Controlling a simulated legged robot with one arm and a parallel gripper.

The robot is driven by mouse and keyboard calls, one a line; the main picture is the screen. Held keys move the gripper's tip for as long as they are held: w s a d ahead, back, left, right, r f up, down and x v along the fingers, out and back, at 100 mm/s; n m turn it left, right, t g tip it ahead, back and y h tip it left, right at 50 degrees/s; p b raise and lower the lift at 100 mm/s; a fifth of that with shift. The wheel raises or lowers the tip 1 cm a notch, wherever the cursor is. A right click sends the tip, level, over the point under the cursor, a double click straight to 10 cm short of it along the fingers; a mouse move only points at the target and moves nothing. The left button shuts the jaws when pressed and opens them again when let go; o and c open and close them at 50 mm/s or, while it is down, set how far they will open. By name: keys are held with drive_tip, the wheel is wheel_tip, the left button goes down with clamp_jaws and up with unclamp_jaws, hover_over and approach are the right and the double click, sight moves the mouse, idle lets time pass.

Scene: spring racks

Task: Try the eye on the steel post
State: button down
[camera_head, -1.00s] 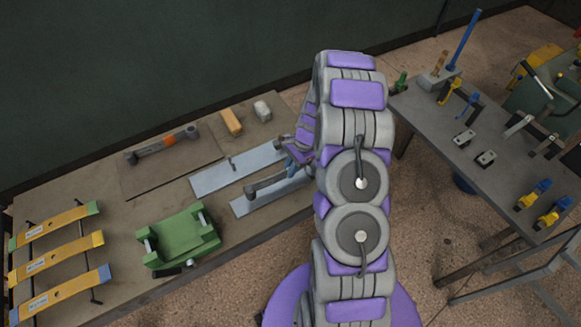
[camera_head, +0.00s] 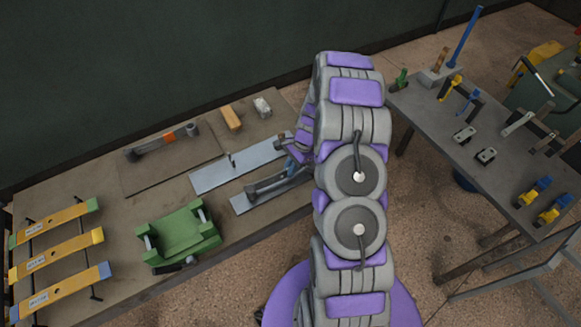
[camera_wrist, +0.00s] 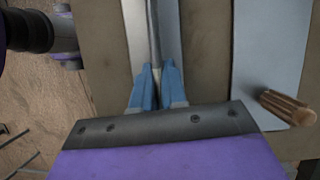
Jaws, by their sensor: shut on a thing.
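My gripper (camera_head: 291,168) is shut on a grey bar (camera_head: 268,187), with blue fingertips (camera_wrist: 158,82) pinching it in the wrist view. The bar (camera_wrist: 155,35) runs along a pale steel plate (camera_head: 239,206); I cannot tell whether they touch. A short dark post (camera_head: 231,161) stands on the left part of a second pale plate (camera_head: 210,180), behind the bar. A copper-brown ribbed post (camera_wrist: 285,107) stands on a pale plate (camera_wrist: 265,50) right of the gripper in the wrist view. My arm hides the bar's right end in the head view.
A green block fixture (camera_head: 178,237) stands in front on the bench. Several yellow strips (camera_head: 52,260) lie on the left. A grey bar with an orange band (camera_head: 162,143) lies on a brown board (camera_head: 180,173) behind. A dark table (camera_head: 440,115) with clamps stands at right.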

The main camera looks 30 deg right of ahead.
drive_tip(key=shift+f, duration=0.45)
drive_tip(key=c, duration=1.1)
unclamp_jaws()
drive_tip(key=p+v, duration=0.1)
drive_tip(key=v, duration=1.6)
drive_tip(key=shift+r, duration=0.15)
